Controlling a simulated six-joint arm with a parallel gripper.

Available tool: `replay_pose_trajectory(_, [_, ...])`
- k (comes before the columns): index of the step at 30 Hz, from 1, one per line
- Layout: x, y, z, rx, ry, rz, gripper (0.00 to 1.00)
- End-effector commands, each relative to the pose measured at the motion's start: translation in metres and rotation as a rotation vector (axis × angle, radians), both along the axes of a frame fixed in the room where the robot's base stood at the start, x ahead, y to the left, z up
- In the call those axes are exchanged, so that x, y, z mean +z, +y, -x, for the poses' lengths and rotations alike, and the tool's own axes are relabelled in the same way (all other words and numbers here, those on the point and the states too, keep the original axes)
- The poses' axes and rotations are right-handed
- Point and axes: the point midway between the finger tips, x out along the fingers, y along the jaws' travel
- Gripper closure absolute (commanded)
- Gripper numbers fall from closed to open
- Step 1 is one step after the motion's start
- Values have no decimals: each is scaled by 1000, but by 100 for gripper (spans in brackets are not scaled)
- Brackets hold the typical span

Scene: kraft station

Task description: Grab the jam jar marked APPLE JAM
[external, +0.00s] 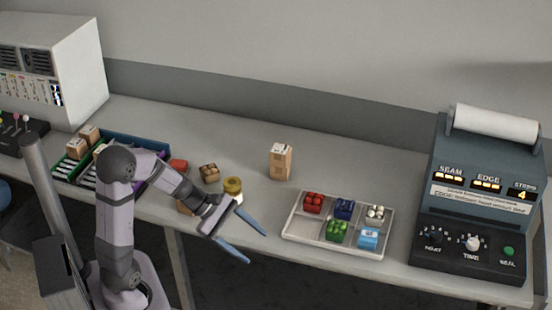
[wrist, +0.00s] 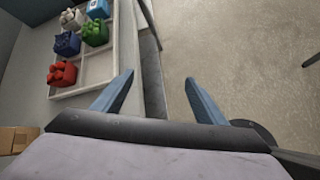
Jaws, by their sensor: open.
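A small jar with a gold lid (external: 233,185) stands on the grey table in the external view, just behind my gripper. The gripper partly hides it, and no label on it can be read. My gripper (external: 257,246) is open and empty, its two blue fingers pointing right past the table's front edge. The jar does not show in the wrist view, where the open fingers (wrist: 159,79) have floor and the table edge between and beyond them.
A white tray (external: 290,232) with several coloured items lies to the right. A kraft carton (external: 280,162) stands behind it, and a brown item (external: 209,173) sits left of the jar. A sealing machine (external: 478,200) fills the right end; a crate (external: 150,143) stands left.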

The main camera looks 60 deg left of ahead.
Motion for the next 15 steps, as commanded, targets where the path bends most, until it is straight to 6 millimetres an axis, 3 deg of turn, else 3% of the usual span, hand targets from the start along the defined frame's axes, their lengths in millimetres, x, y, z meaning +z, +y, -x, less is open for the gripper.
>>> replay_pose_trajectory(1, [2,29,-14,155,-19,77,34])
replay_pose_trajectory(3, [10,68,-29,351,-57,183,34])
replay_pose_trajectory(9, [31,173,-43,771,-178,415,34])
replay_pose_trajectory(12, [38,211,-39,904,-229,489,34])
replay_pose_trajectory(15, [42,236,-35,989,-266,537,34])
